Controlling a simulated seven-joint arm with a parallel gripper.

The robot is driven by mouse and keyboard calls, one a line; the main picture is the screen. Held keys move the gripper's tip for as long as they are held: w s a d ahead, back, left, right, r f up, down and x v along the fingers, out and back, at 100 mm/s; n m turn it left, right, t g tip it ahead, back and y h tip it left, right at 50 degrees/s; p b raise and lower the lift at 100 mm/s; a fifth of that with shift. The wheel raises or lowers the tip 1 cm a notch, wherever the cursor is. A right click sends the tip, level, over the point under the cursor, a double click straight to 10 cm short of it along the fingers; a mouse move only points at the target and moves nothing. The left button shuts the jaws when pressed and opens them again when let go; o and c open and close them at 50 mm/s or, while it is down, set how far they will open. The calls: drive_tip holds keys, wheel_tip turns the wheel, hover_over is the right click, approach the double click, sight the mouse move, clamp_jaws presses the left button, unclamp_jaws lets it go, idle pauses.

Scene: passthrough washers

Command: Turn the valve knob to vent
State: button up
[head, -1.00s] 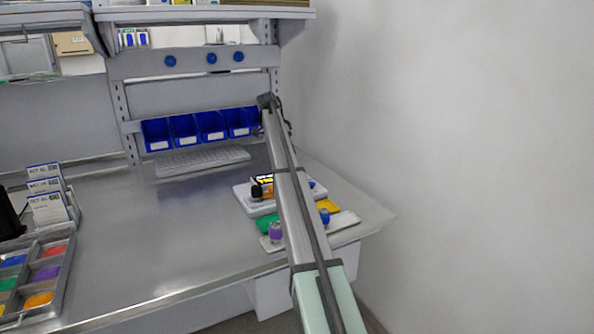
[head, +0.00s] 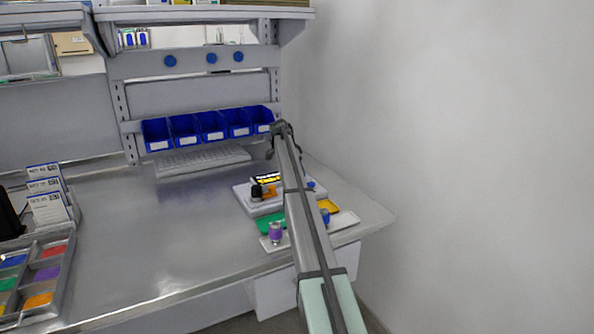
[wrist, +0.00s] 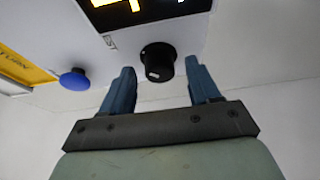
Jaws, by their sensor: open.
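In the wrist view, a black round knob (wrist: 158,62) stands out from a pale panel. My gripper (wrist: 162,80) is open, with one blue finger on each side of the knob's line. The knob is centred in the gap, a little beyond the fingertips, and I see no contact. A black plate with yellow marks (wrist: 140,8) is beside the knob, cut off by the top edge. In the head view, the white-based unit (head: 245,203) carries a black and orange part (head: 263,192). My arm hides the gripper there, and the knob's pointing direction cannot be read.
A blue button (wrist: 75,80) and a yellow label (wrist: 25,68) lie left of the knob in the wrist view. In the head view, a tray with a purple-topped item (head: 276,233) is in front of the unit. Blue bins (head: 212,128) and a keyboard (head: 203,161) stand behind.

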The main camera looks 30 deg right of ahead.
drive_tip(key=c, duration=1)
drive_tip(key=shift+c, duration=0.2)
drive_tip(key=shift+n, duration=0.3)
drive_tip(key=n, duration=0.1)
drive_tip(key=n+t, duration=0.1)
drive_tip(key=n, duration=0.1)
drive_tip(key=shift+s+n+t, duration=0.25)
drive_tip(key=shift+n+t, duration=0.05)
drive_tip(key=n+t+y, duration=0.1)
drive_tip(key=n, duration=0.3)
drive_tip(key=shift+d+n, duration=0.1)
drive_tip(key=shift+n, duration=0.2)
drive_tip(key=n, duration=0.2)
drive_tip(key=n+t+y, duration=0.1)
drive_tip(key=n, duration=0.1)
drive_tip(key=shift+s+d+y, duration=0.1)
drive_tip(key=shift+y, duration=0.2)
drive_tip(key=shift+d+n+t+y, duration=0.15)
drive_tip(key=shift+n+y, duration=0.3)
drive_tip(key=shift+n, duration=0.8)
drive_tip(key=shift+a+n+t+y, duration=0.1)
drive_tip(key=shift+n+t+y, duration=0.25)
drive_tip(key=shift+n, duration=0.9)
